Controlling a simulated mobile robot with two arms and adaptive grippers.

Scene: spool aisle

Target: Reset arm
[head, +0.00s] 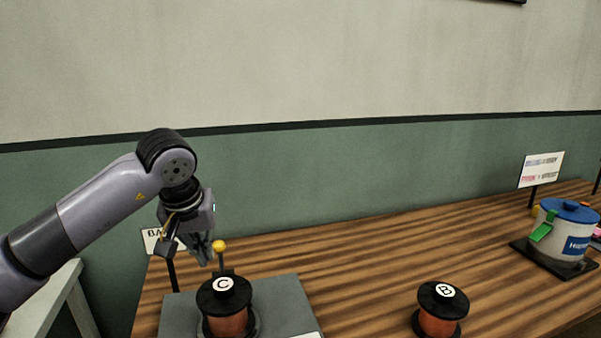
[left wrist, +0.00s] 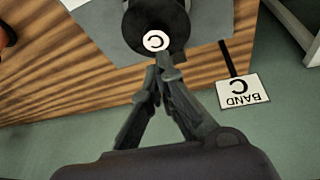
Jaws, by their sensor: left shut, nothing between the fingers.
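My left arm comes in from the left in the head view. Its gripper (head: 206,258) points down, shut and empty, just behind and left of the yellow-knobbed post (head: 219,246). In the left wrist view the shut fingertips (left wrist: 164,66) appear beside the black spool top marked C (left wrist: 156,28); I cannot tell whether they touch it. In the head view the C spool (head: 225,322), black-topped with a copper-coloured body, stands upright on a grey plate (head: 290,302). My right gripper is not in view.
A black-and-copper spool marked B (head: 438,322) stands on the striped wooden table (head: 370,268). A light pot with blue lid (head: 565,235) sits far right, before a sign (head: 541,170). The "BAND C" sign (left wrist: 243,96) stands near my gripper. The green wall (head: 330,170) is behind.

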